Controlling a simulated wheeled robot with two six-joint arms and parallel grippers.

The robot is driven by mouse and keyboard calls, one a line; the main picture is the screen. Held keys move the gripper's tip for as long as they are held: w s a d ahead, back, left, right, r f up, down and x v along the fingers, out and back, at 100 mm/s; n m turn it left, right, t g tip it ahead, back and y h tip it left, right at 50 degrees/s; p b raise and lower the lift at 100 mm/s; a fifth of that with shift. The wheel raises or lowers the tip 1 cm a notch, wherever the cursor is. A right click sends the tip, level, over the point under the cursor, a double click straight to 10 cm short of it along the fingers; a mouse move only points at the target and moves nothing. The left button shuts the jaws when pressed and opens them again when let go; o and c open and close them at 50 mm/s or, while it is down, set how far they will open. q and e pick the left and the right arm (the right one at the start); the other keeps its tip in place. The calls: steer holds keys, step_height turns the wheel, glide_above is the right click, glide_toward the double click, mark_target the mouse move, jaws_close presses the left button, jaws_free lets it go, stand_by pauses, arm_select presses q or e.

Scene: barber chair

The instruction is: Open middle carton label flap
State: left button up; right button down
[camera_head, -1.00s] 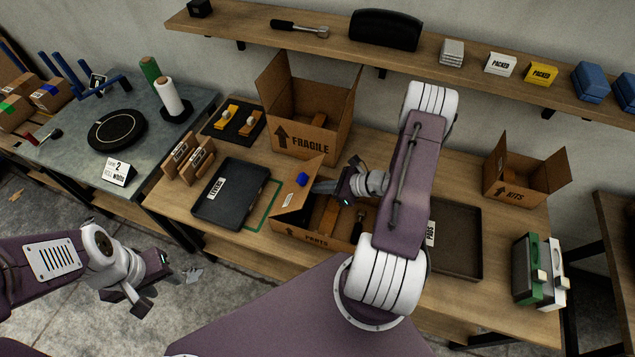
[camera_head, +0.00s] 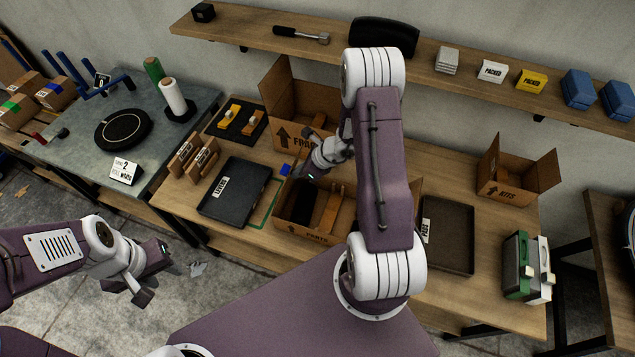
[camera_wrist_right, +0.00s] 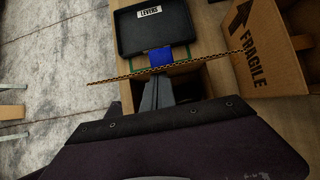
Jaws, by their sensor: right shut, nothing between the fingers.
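The middle carton (camera_head: 318,239), marked PARTS, stands open on the bench. A dark item and a wooden-looking piece (camera_head: 332,211) lie inside. Its left flap, with a blue piece (camera_head: 284,170) at its edge, is mostly hidden behind my right gripper in the head view. In the right wrist view the flap (camera_wrist_right: 205,68) is seen edge-on, the blue piece (camera_wrist_right: 160,57) just beyond it. My right gripper (camera_head: 303,178) is shut and empty at the carton's left side. Its fingertips (camera_wrist_right: 157,88) are close to the flap; contact is unclear. My left gripper (camera_head: 185,267) hangs over the floor, its jaw gap unclear.
A black LEVERS tray (camera_head: 235,191) lies just left of the carton, with a green outline between. The FRAGILE carton (camera_head: 278,95) stands behind. A PADS tray (camera_head: 450,235) and the KITS carton (camera_head: 505,188) are to the right.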

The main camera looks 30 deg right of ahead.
steer(key=shift+w, duration=0.1)
stand_by(0.3)
steer(key=shift+r+p, duration=0.5)
steer(key=shift+r, duration=0.3)
